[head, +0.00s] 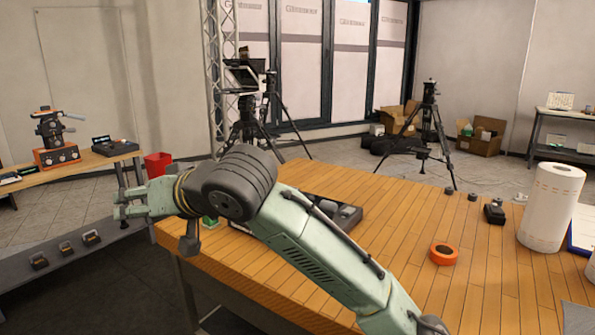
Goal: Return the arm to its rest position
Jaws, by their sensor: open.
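My arm (315,252) reaches from the lower right into the middle of the head view, bends at a dark grey joint (240,183) and points left. My gripper (119,203) is at the left end of the arm, open, with nothing seen between its fingers. It is small in the picture and hangs out past the left edge of the wooden table (400,215). The arm covers part of the table and part of a dark tray (347,217).
An orange tape roll (443,254), a white paper roll (551,208) and small dark items (494,211) stand on the table's right part. A red bin (157,164) and a side bench (80,168) are at left. Tripods (430,120) and cardboard boxes (480,140) stand behind.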

